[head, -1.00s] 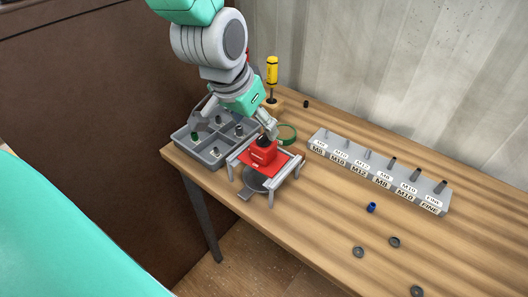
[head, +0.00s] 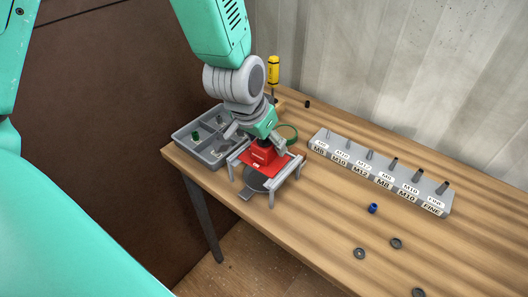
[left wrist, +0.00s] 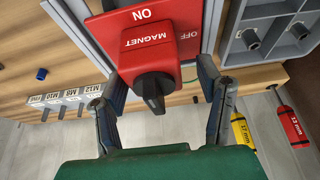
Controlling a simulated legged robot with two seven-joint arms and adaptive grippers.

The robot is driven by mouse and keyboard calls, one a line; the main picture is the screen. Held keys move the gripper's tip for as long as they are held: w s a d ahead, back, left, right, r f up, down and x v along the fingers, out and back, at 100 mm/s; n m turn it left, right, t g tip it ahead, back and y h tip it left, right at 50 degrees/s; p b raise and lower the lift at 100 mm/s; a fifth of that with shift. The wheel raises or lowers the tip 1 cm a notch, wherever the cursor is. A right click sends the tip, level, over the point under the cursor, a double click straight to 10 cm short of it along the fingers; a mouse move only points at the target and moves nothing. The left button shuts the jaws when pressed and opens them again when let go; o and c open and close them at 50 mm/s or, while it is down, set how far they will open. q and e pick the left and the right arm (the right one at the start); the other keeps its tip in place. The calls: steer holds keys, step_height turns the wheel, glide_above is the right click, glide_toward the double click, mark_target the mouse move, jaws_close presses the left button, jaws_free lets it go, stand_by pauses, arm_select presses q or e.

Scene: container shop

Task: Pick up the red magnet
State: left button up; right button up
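The red magnet (head: 262,158) sits in a grey metal stand (head: 284,185) near the table's left end. In the left wrist view the magnet (left wrist: 160,42) has a red block marked ON, OFF and MAGNET and a black knob (left wrist: 153,90). My left gripper (head: 256,138) is just above the magnet. In the left wrist view its fingers (left wrist: 162,78) are spread on both sides of the knob and the red block's near end, with gaps, holding nothing. My right gripper is not in view.
A grey divided tray (head: 206,160) stands left of the stand. A green ring (head: 288,132) and a yellow-handled driver (head: 273,70) are behind. A labelled grey rack (head: 375,178) stands at right. A blue piece (head: 373,208) and washers (head: 359,253) lie on the table (head: 320,225).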

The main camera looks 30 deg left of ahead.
arm_select(q)
steer(key=shift+d, duration=0.15)
jaws_close()
steer(key=shift+w+d, duration=0.1)
steer(key=shift+d, duration=0.05)
